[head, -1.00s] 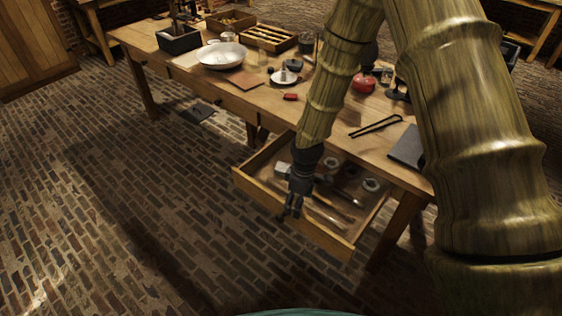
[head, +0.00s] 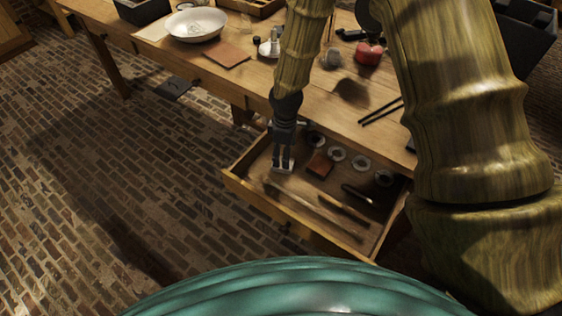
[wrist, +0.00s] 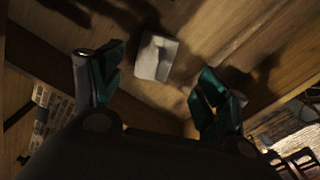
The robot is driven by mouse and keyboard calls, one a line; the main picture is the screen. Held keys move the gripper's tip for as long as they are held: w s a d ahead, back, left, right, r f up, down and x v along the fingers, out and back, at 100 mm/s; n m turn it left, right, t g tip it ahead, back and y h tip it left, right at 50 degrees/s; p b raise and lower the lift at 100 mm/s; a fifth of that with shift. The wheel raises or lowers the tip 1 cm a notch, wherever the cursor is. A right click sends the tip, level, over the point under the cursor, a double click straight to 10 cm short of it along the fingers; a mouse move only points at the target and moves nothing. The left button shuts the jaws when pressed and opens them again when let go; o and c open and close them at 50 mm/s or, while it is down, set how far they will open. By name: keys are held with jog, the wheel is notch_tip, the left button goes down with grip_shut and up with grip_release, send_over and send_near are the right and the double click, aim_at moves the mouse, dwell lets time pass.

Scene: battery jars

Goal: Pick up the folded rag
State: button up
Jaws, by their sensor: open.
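The folded rag, a small pale grey-white block, lies in the open drawer. In the wrist view the rag (wrist: 153,62) lies between and beyond my two fingers. In the head view the rag (head: 283,171) is mostly hidden behind my fingers at the drawer's left part. My gripper (head: 282,163) points down over it with its fingers apart. In the wrist view my gripper (wrist: 161,66) is open, with nothing held between its fingers. I cannot tell whether the fingertips touch the rag.
The open drawer (head: 330,236) has wooden walls around my gripper. A reddish-brown square (head: 320,163), several round pale pieces (head: 337,154) and long tools (head: 344,207) lie to the right inside it. The tabletop (head: 320,104) is behind, with a white basin (head: 195,24) on it.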

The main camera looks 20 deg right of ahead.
jog(key=shift+s, duration=0.55)
jog(key=f, duration=0.1)
jog(key=w+f, duration=0.1)
jog(key=f, duration=0.1)
jog(key=w+f+p, duration=0.1)
jog(key=shift+w+a+f, duration=0.1)
jog(key=shift+w+f, duration=0.15)
jog(key=shift+f, duration=0.1)
jog(key=shift+s+f, duration=0.4)
jog(key=shift+f, duration=0.35)
jog(key=shift+w+f, duration=0.3)
jog(key=shift+f, duration=0.25)
jog(key=shift+s+r, duration=0.15)
jog(key=shift+r, duration=0.05)
jog(key=shift+f, duration=0.1)
jog(key=c, duration=1)
jog(key=shift+c, duration=0.5)
